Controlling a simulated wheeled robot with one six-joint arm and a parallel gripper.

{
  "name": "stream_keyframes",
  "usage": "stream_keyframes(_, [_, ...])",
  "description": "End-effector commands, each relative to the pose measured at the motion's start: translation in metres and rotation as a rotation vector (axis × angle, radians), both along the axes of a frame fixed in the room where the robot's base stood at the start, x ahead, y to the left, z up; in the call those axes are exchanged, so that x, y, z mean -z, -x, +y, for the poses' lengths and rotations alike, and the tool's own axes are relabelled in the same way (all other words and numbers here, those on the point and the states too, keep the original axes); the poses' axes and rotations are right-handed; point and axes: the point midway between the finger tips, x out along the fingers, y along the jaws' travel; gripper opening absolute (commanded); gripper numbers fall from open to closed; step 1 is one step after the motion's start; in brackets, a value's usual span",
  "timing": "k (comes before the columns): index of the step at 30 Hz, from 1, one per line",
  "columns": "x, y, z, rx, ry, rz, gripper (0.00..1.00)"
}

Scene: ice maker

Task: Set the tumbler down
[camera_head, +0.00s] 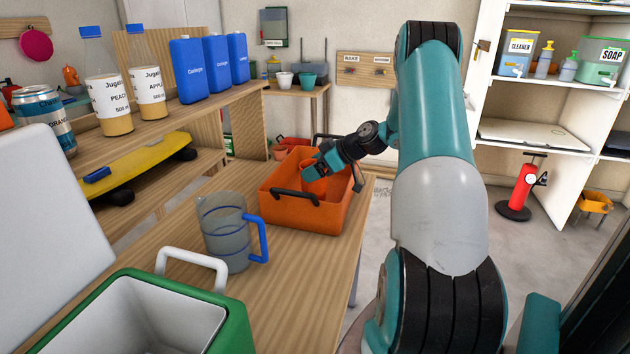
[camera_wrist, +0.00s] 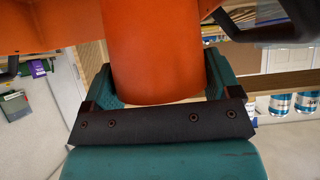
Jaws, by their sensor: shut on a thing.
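An orange tumbler (camera_wrist: 150,60) is between the fingers of my gripper (camera_wrist: 155,88) in the wrist view, one finger on each side. In the head view my gripper (camera_head: 322,172) reaches into an orange crate (camera_head: 300,215) with black handles on the wooden table. The tumbler (camera_head: 313,184) shows there as an orange shape inside the crate's opening, beside my gripper. Its lower end is hidden by the crate wall, so I cannot tell whether it touches the crate floor.
A clear pitcher (camera_head: 225,232) with a blue handle stands left of the crate. A green and white cooler (camera_head: 225,318) is at the front. A wooden shelf (camera_head: 170,105) with bottles and blue jugs runs along the left. Bare table lies right of the pitcher.

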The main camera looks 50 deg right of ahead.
Motion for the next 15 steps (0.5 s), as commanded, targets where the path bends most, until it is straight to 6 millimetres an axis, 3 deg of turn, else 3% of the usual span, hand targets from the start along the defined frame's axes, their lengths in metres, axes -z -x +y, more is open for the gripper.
stream_keyframes(7, [0.036,0.001,-0.001,0.003,-0.004,0.002,0.42])
stream_keyframes(15, [0.042,0.001,-0.001,0.002,0.0,0.0,0.42])
